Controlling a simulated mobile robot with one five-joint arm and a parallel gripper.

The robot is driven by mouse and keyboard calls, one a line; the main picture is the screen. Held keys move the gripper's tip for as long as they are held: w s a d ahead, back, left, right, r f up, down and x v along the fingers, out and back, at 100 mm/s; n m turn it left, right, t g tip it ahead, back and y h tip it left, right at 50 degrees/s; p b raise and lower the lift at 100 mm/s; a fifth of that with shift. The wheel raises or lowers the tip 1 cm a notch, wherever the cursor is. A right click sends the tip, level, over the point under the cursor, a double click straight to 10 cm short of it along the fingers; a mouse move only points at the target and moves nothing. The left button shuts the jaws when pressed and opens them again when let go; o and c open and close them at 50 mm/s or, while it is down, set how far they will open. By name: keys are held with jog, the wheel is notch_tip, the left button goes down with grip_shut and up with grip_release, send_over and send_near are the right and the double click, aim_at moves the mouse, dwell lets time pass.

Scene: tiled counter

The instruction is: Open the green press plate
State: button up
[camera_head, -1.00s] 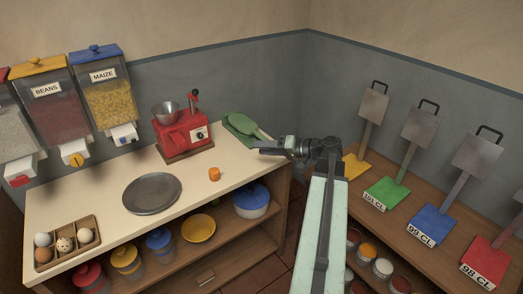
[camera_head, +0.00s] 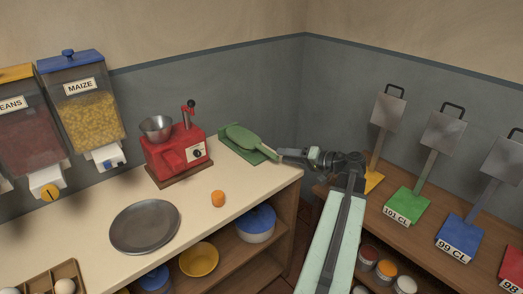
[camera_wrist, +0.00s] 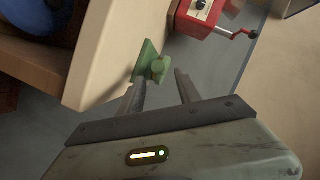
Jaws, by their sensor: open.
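The green press (camera_head: 240,145) lies at the back right end of the counter, a flat base with a round plate on top that looks closed. Its handle (camera_head: 268,153) points right, toward my gripper (camera_head: 285,154). In the wrist view the press (camera_wrist: 146,60) is ahead of the fingers, with the handle end (camera_wrist: 159,68) facing me. My gripper (camera_wrist: 158,92) is open and empty. The handle end lies ahead of the gap between the fingers. The head view does not show clearly whether they touch.
A red grinder (camera_head: 175,150) stands left of the press. An orange cylinder (camera_head: 218,198) and a grey round plate (camera_head: 145,227) lie on the counter (camera_head: 95,222). Several coloured paddles, one green (camera_head: 408,204), stand on the right shelf. The counter front between is clear.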

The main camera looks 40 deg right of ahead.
aim_at(268, 153)
jog(key=b+x, duration=0.1)
jog(key=x, duration=0.7)
jog(key=shift+b, duration=0.35)
jog(key=shift+c, duration=0.2)
grip_shut()
jog(key=shift+r, duration=0.1)
dwell(0.7)
